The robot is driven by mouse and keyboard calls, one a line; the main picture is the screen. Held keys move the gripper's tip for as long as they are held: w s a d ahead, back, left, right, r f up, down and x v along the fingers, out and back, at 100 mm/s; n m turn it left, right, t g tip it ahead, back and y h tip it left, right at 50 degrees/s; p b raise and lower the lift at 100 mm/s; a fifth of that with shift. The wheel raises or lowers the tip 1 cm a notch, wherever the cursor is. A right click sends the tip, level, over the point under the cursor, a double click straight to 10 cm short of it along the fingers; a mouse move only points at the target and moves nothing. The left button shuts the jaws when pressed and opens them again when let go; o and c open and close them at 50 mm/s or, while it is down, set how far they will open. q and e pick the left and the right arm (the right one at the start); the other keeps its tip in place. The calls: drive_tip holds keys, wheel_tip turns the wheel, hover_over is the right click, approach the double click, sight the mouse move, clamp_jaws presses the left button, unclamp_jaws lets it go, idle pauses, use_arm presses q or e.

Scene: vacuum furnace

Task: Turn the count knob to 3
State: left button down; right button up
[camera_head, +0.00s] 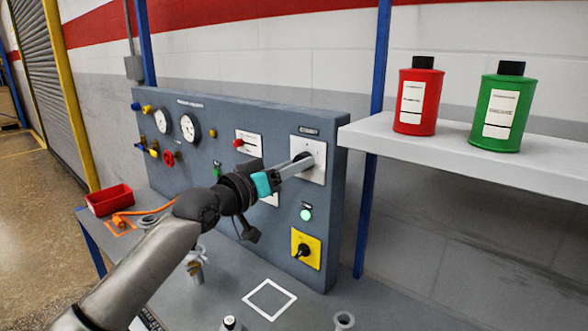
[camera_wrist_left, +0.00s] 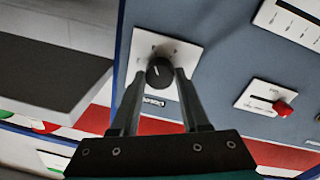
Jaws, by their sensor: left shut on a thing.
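The count knob is a round black knob with a white pointer line, on a light square plate (camera_head: 318,166) at the upper right of the grey panel. In the left wrist view the knob (camera_wrist_left: 159,71) sits between the fingertips, and its plate (camera_wrist_left: 146,48) shows around it. My left gripper (camera_head: 301,160) reaches the plate from the left and is shut on the knob. In the head view the fingers hide most of the knob. The plate's marks are too small to read. My right gripper is not in view.
The grey panel (camera_head: 262,112) also carries gauges, a red-knobbed lever (camera_head: 238,143), a green lamp button (camera_head: 306,215) and a yellow switch plate (camera_head: 296,256). A shelf (camera_head: 400,146) with a red bottle (camera_head: 417,100) and a green bottle (camera_head: 503,110) juts out at right.

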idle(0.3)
use_arm(q)
drive_tip(key=shift+c, duration=2)
unclamp_jaws()
drive_tip(key=v, duration=1.5)
drive_tip(key=shift+s, duration=0.15)
drive_tip(key=shift+f, duration=0.1)
